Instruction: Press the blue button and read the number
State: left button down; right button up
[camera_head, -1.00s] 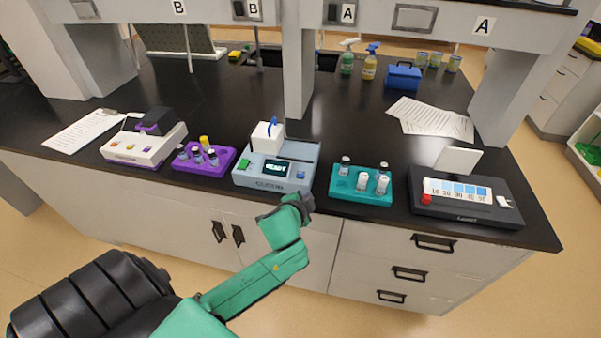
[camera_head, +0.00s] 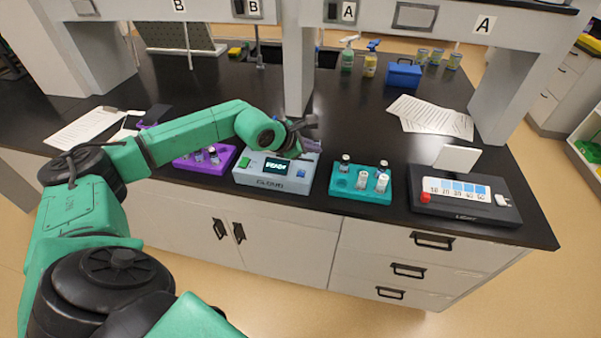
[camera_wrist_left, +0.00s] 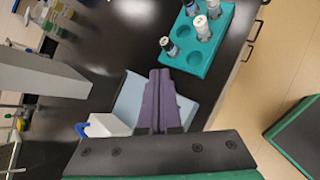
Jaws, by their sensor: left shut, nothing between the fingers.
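The light blue-grey meter (camera_head: 270,183), marked CLOUD, stands near the counter's front edge. Its small display (camera_head: 276,166) appears to read READY. The blue button (camera_head: 301,173) is on its front right, and a green button (camera_head: 245,163) is on the left. My left gripper (camera_head: 308,132) is shut and empty above the meter's back right part, behind the blue button and apart from it. In the left wrist view its purple fingers (camera_wrist_left: 158,98) lie together over the meter (camera_wrist_left: 130,100). The blue button is hidden there. My right gripper is not in view.
A teal rack (camera_head: 345,190) with several vials stands right of the meter, and a purple rack (camera_head: 212,168) left of it. A black device with a red button (camera_head: 425,197) is farther right. Papers (camera_head: 430,118) lie behind. The white block with a blue handle (camera_wrist_left: 108,125) shows in the wrist view.

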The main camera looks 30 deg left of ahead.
pick_arm(q)
jog(key=y, duration=0.2)
send_over(301, 174)
jog(key=s, duration=0.1)
jog(key=shift+a, duration=0.35)
jog(key=shift+f, duration=0.15)
notch_tip(301, 174, down, 8)
jog(key=b, duration=0.5)
jog(key=shift+f+b, duration=0.25)
jog(key=shift+b, duration=0.15)
jog(key=shift+f, duration=0.1)
dwell(0.9)
jog(key=shift+f+b, duration=0.35)
jog(key=shift+b, duration=0.35)
jog(key=shift+d+f+b, duration=0.1)
jog(key=shift+f+b, duration=0.3)
jog(key=shift+b, duration=0.2)
dwell(0.3)
